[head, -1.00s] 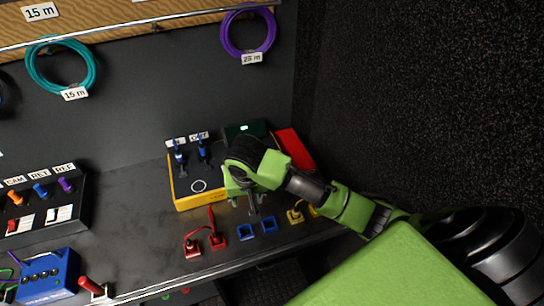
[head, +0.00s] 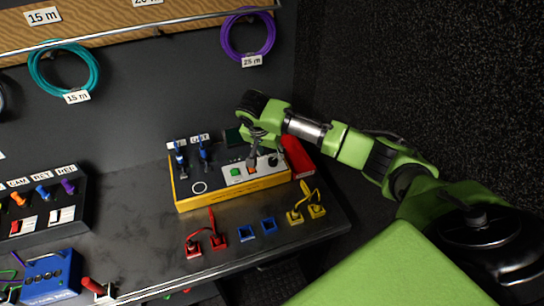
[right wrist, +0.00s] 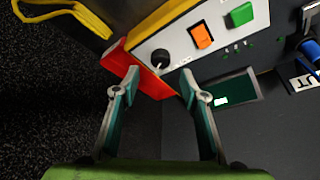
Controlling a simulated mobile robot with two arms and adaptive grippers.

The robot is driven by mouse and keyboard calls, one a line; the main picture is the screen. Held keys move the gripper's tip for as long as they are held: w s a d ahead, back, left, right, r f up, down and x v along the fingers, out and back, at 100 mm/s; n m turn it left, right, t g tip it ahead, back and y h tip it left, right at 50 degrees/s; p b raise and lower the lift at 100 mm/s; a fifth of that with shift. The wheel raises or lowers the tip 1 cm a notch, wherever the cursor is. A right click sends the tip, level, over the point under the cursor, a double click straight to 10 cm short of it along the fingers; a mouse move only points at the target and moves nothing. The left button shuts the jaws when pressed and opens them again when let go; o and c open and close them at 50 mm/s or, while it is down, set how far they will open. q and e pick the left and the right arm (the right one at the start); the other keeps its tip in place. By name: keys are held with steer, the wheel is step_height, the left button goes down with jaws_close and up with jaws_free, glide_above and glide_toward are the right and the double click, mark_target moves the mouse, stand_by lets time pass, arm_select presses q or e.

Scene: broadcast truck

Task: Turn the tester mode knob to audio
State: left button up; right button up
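The tester is a yellow-sided box (head: 235,192) at the back right of the bench in the head view. Its white panel carries a green button, an orange switch (right wrist: 202,36) and a black round mode knob (right wrist: 160,58) with a pale pointer. Any mode labels are too small to read. My right gripper (right wrist: 160,74) is open and empty. In the right wrist view the knob lies just beyond and between its fingertips, apparently untouched. In the head view the right gripper (head: 265,158) hangs over the panel's right end. My left gripper is not in view.
A red block (head: 297,157) stands at the tester's right end, close to the fingers. Blue plugs (head: 202,151) stand on the tester's left. Red, blue and yellow connectors lie in front.

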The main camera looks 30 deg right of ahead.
mark_target(273, 160)
steer(key=x, duration=0.5)
steer(key=shift+f, duration=0.35)
steer(key=shift+p, duration=0.3)
steer(key=c, duration=1.1)
